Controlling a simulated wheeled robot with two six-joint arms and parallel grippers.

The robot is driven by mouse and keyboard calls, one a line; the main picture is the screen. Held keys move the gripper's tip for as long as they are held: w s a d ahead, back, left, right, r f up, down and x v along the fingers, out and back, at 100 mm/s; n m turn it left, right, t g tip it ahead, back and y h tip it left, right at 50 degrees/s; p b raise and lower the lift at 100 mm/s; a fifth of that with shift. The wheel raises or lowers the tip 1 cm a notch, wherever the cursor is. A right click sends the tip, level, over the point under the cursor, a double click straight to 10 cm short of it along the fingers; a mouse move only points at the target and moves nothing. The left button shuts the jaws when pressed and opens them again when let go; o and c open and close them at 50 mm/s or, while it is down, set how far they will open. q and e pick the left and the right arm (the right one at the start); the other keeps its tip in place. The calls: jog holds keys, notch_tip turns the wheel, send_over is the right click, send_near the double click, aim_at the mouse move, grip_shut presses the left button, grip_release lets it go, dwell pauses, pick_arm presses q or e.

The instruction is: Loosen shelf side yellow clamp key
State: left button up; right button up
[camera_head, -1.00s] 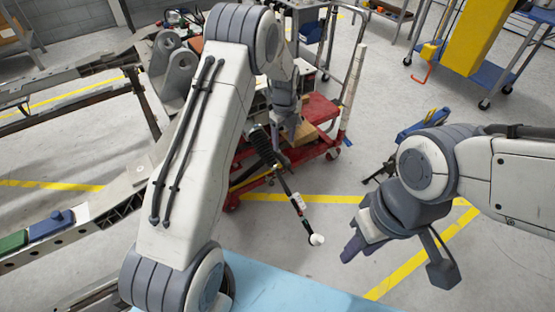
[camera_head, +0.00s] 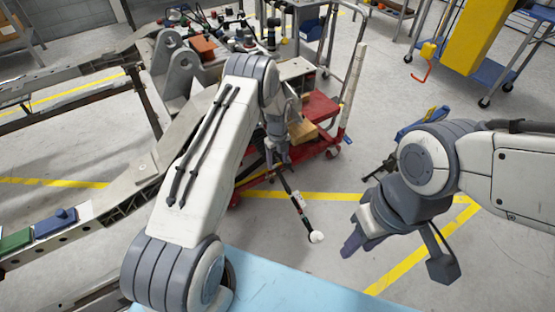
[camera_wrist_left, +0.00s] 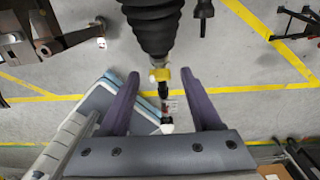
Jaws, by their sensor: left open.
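A small yellow clamp piece (camera_wrist_left: 160,75) sits around a shaft just below a ribbed black boot (camera_wrist_left: 152,25) in the left wrist view. My left gripper (camera_wrist_left: 158,85) is open, with one purple finger on each side of the shaft and a gap on both sides. In the head view my left gripper (camera_head: 277,155) hangs near the upper part of the rod (camera_head: 300,202), which ends in a white tip (camera_head: 316,237). The yellow clamp cannot be made out there. My right gripper (camera_head: 352,243) is empty-looking at the right, its finger gap unclear.
A red cart (camera_head: 318,108) stands behind the rod. The grey chassis frame (camera_head: 95,215) runs along the left. A light blue surface (camera_head: 270,287) lies at the front. A yellow stand (camera_head: 480,35) is at the back right. Floor around the rod's tip is clear.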

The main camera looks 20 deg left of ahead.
pick_arm(q)
grip_shut()
